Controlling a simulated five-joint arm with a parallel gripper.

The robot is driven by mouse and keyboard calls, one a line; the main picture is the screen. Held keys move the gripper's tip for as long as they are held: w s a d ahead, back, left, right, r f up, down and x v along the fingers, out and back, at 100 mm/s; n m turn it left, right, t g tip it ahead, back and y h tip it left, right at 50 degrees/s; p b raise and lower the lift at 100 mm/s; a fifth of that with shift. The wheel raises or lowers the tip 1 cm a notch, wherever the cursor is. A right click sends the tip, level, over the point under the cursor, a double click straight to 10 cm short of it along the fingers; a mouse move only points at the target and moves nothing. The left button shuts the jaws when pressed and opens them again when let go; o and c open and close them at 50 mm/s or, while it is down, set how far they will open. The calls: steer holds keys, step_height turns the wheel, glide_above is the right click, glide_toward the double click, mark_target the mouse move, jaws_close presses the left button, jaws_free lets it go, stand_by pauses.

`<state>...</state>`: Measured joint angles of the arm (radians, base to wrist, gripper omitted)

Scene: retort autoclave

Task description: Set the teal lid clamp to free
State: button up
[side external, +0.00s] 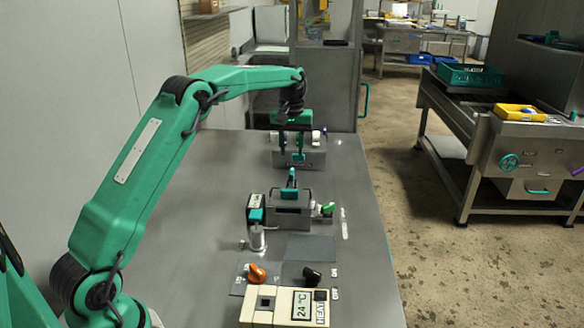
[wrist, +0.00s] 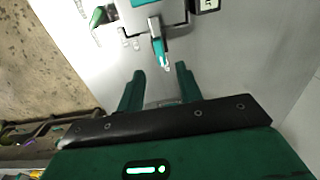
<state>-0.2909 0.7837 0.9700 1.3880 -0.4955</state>
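The teal lid clamp (side external: 291,180) is a lever on top of a grey box (side external: 290,212) in the middle of the bench. In the side view it stands roughly upright. In the wrist view the lid clamp (wrist: 158,50) points toward my gripper, with a pale tip. My gripper (side external: 292,155) is beyond the clamp in the side view, near the far grey box. In the wrist view my gripper (wrist: 159,76) is open, its two green fingers apart with nothing between them. The clamp tip is just ahead of the gap, with no visible contact.
A green-handled part (side external: 328,209) and a teal-topped device (side external: 256,208) flank the box. A metal cylinder (side external: 257,238), an orange knob (side external: 256,273), a black knob (side external: 312,274) and a temperature display (side external: 302,305) are nearer. The bench's right strip is mostly clear.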

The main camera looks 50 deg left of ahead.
mark_target(292, 171)
steer(key=shift+f, duration=3.65)
jaws_close()
